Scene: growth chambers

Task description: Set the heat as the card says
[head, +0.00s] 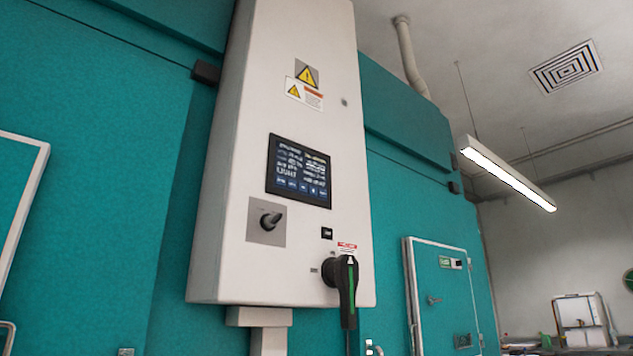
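A white control cabinet (230,180) hangs on the teal chamber wall. It carries a dark screen (299,172) with rows of small text too small to read. Below the screen, a dark rotary knob (271,219) sits on a grey square plate (254,233); its pointer tilts up to the right. Which control sets the heat cannot be told. A small black square (327,233) is right of the knob. A large black handle with a green stripe (348,285) points down at the lower right. No instruction card can be made out. My gripper is not in view.
Yellow warning labels (307,75) are high on the cabinet. A teal door with a pale frame (440,290) stands to the right. A white-framed panel (22,200) is at the left edge. A cluttered bench (520,345) is at the far right.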

